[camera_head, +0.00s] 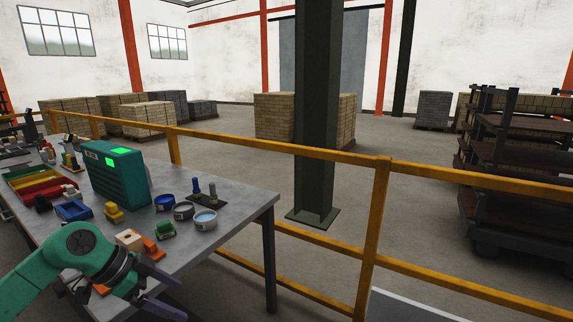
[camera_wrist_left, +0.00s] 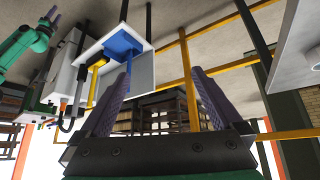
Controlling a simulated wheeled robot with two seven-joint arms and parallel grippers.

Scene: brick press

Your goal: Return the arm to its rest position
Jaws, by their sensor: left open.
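My left gripper (camera_head: 170,292) is over the near end of the grey worktable (camera_head: 240,213), at the bottom left of the head view. Its two purple-grey fingers are spread apart with nothing between them. In the left wrist view the same open fingers (camera_wrist_left: 160,76) point up the picture, also empty. A green arm (camera_wrist_left: 28,40) with a small purple tip shows at the top left of the wrist view. It looks like my right arm, but its jaws are too small to read.
On the table are a green box with a lit display (camera_head: 115,175), a small green block (camera_head: 165,230), several round tubs (camera_head: 205,219), and an orange piece (camera_head: 152,246) near my left gripper. A yellow railing (camera_head: 375,215) runs behind the table, with a dark column (camera_head: 318,110) beyond.

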